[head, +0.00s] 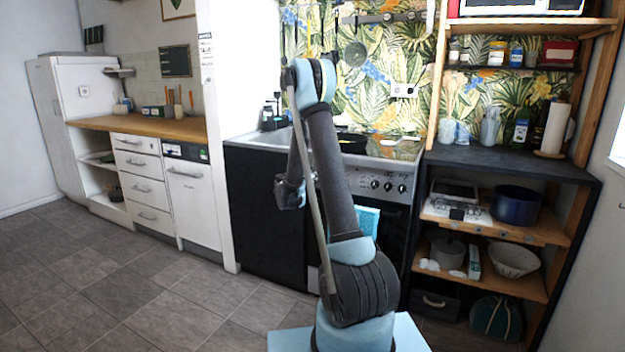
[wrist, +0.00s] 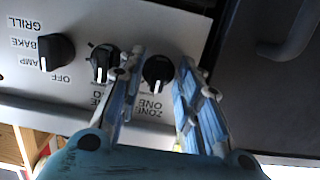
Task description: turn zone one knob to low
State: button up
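The zone one knob (wrist: 157,72) is black and round, with a white pointer mark toward the bottom of the wrist view, beside an upside-down "ZONE ONE" label. My gripper (wrist: 162,57) is open, one light-blue finger on each side of this knob in the picture. Gaps show between knob and fingers; whether the fingertips reach down around it I cannot tell. In the head view the stove's control panel (head: 367,183) carries several dark knobs, and my arm hides its left part. My fingertips cannot be made out there.
A middle knob (wrist: 103,60) sits close beside the left finger, partly covered by it. A further knob (wrist: 56,52) has OFF, BAKE and GRILL labels. A dark oven door handle (wrist: 285,40) is at upper right. Shelves (head: 500,224) stand right of the stove; floor at left is clear.

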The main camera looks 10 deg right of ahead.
grip_shut()
jog(key=shift+m+t+y, duration=0.4)
jog(key=shift+m+y, duration=0.1)
jog(key=shift+m, duration=1.5)
jog(key=m, duration=0.2)
jog(key=shift+m, duration=0.3)
jog(key=shift+o, duration=0.6)
grip_release()
jog(key=shift+w, duration=0.1)
